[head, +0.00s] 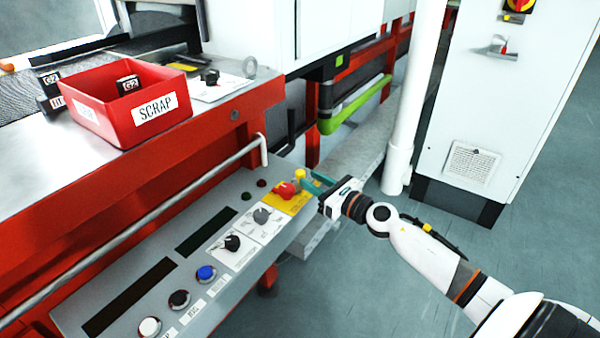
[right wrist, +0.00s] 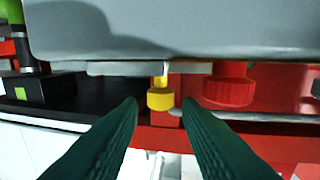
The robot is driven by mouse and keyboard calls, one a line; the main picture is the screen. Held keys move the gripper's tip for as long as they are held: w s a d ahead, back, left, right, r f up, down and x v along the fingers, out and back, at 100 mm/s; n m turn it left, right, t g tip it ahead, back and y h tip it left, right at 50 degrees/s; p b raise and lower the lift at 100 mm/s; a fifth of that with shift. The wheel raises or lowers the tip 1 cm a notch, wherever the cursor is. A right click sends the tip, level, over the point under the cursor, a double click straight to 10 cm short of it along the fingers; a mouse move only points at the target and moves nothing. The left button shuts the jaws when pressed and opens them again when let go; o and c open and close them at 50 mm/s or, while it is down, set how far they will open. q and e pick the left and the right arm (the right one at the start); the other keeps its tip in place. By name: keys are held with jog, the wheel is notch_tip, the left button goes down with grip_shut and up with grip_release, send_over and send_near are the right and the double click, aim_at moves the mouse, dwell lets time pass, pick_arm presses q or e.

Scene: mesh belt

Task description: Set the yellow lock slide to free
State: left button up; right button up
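The yellow lock slide shows as a small yellow knob (head: 300,174) at the far right end of the sloped control panel, beside a red button (head: 286,190) on a yellow plate (head: 293,204). My right gripper (head: 312,184) is at that panel end, close to the knob. In the right wrist view, the yellow knob (right wrist: 160,96) lies ahead between the two spread green fingertips (right wrist: 161,106), with the red button (right wrist: 229,88) to its right. The fingers are open, and I see no contact. The slide's setting cannot be read. My left gripper is out of view.
The panel carries black rotary knobs (head: 232,242) and a blue button (head: 206,273). A metal rail (head: 150,215) runs above it. A red scrap bin (head: 130,112) stands on the machine. A white post (head: 405,120) and cabinet (head: 500,100) stand behind my right arm.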

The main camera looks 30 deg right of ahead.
aim_at(304, 176)
jog(key=x, duration=0.5)
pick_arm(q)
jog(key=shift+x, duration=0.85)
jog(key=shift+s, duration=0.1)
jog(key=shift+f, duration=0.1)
pick_arm(e)
grip_shut()
